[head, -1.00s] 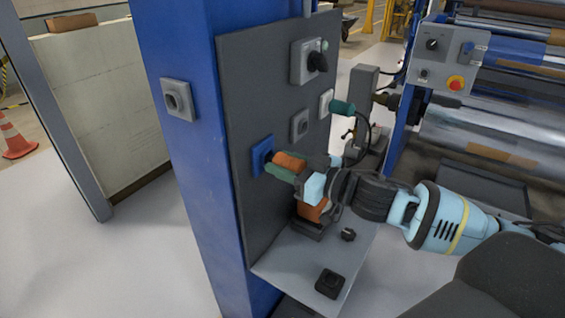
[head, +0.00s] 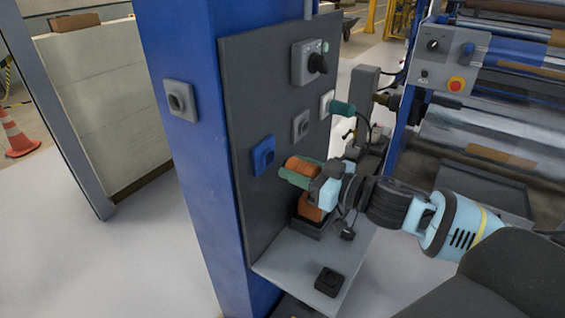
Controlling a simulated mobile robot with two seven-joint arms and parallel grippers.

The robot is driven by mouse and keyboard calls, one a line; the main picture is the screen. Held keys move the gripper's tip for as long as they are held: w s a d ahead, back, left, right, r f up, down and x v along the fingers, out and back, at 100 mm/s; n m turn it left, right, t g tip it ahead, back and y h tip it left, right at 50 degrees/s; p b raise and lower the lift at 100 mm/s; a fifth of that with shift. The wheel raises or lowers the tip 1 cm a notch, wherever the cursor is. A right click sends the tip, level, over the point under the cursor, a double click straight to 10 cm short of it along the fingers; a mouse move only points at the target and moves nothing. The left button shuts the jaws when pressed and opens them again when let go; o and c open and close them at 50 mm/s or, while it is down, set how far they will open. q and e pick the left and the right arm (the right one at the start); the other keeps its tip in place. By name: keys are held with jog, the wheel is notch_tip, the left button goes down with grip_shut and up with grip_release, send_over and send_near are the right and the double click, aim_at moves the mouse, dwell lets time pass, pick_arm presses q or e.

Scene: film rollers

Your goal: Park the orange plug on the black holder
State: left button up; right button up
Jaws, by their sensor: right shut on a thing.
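The orange plug (head: 301,163) is between the green-tipped fingers of my right gripper (head: 299,171). The gripper is shut on it and holds it in the air, just right of and apart from the blue socket (head: 263,155) on the grey panel. A low black holder (head: 329,282) with a square top lies near the front of the grey shelf, with nothing seen on it. Another orange-brown piece (head: 310,208) stands on a black base (head: 306,229) at the back of the shelf, partly hidden by my gripper.
The dark panel (head: 245,90) on the blue column also bears grey sockets (head: 301,125) and a black rotary switch (head: 317,63). The grey shelf (head: 290,262) is bare around the front holder.

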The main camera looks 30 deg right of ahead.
jog(key=shift+s+d, duration=0.3)
jog(key=shift+s, duration=0.25)
jog(key=shift+w+d+f, duration=0.1)
jog(key=shift+w+d, duration=0.05)
jog(key=shift+w, duration=0.05)
jog(key=w+d+f+m+g+h, duration=0.1)
jog(key=d+f+m+g+h, duration=0.1)
jog(key=d+f+g+h, duration=0.3)
jog(key=w+f+m+g+h, duration=0.1)
jog(key=f+m+g+h, duration=0.1)
jog(key=f, duration=0.5)
jog(key=s+f+n+g+h, duration=0.2)
jog(key=s+f+n+g, duration=0.3)
jog(key=s+g, duration=0.55)
jog(key=shift+m+t, duration=0.4)
jog(key=shift+t, duration=0.55)
jog(key=shift+s+a+f, duration=0.15)
jog(key=shift+s+f, duration=0.05)
jog(key=shift+f, duration=1.3)
jog(key=shift+s+a+f, duration=0.15)
jog(key=shift+s+f, duration=0.1)
jog(key=shift+f, duration=1.2)
jog(key=shift+s+a+f, duration=0.15)
jog(key=shift+s+f, duration=0.05)
jog(key=shift+f, duration=1.3)
